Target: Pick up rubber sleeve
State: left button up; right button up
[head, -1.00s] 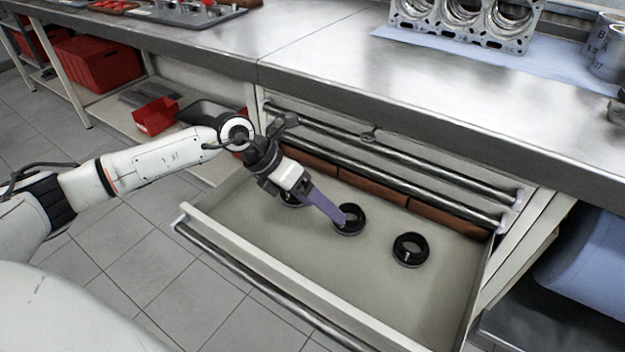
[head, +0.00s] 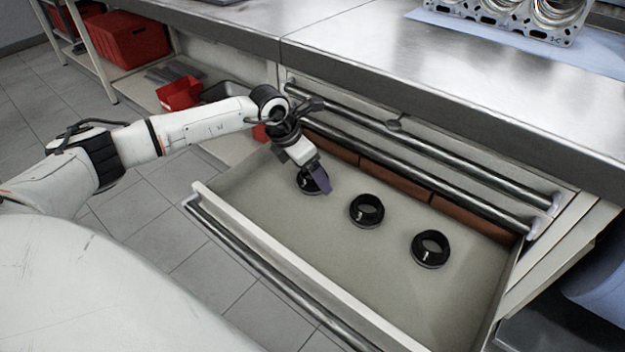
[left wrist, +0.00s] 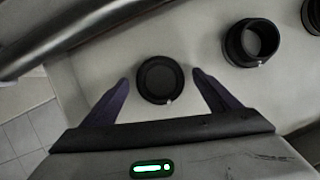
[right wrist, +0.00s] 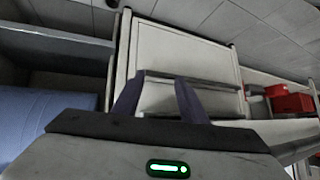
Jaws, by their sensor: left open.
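Three black rubber sleeves lie in a row in the open drawer: a left one (head: 304,186), a middle one (head: 366,211) and a right one (head: 431,249). My left gripper (head: 320,181) is over the left sleeve and partly hides it in the head view. In the left wrist view, its purple fingers (left wrist: 160,78) are spread wide, with the left sleeve (left wrist: 152,80) seen between their tips and gaps on both sides. The middle sleeve (left wrist: 251,42) shows to the right there. My right gripper (right wrist: 155,90) is open and empty, away from the drawer.
The drawer's front wall (head: 290,265) and rail handle stand on the near side. The steel worktop (head: 420,85) overhangs the back, with brown blocks (head: 385,178) along the drawer's rear. The drawer floor in front of the sleeves is clear.

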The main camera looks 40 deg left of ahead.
pick_arm(q)
jog(key=shift+w+f, duration=0.25)
jog(key=shift+f, duration=0.3)
jog(key=c, duration=1.2)
